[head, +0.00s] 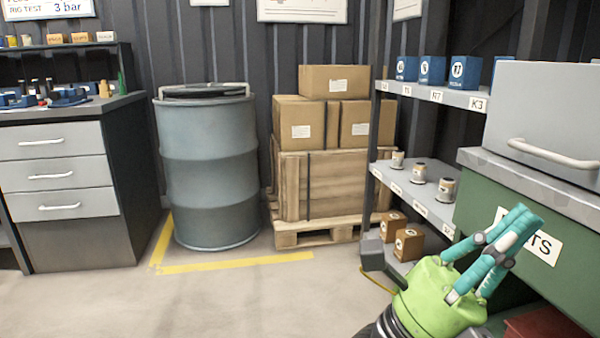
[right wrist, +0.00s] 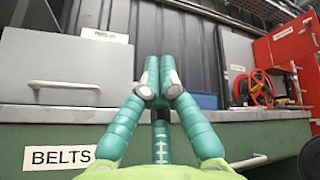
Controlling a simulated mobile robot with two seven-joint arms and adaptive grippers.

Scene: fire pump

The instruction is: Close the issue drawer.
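A grey drawer front with a pale bar handle (head: 555,153) stands on the counter at the right of the head view. It also shows at the left of the right wrist view (right wrist: 60,65), with a small unreadable label at its top. I cannot tell how far out it is. My right gripper (head: 520,222) is in front of the green cabinet, below and left of that handle. In the right wrist view its teal fingers (right wrist: 158,75) meet at the tips with nothing visible between them, to the right of the grey front and apart from it. My left gripper is not in view.
The green cabinet (head: 490,205) has a BELTS label (right wrist: 60,158) and a lower handle (right wrist: 246,161). Shelving (head: 425,195) with cups and boxes stands left of it. A red hose reel unit (right wrist: 285,60) is at the right. The floor (head: 230,305) in front is clear.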

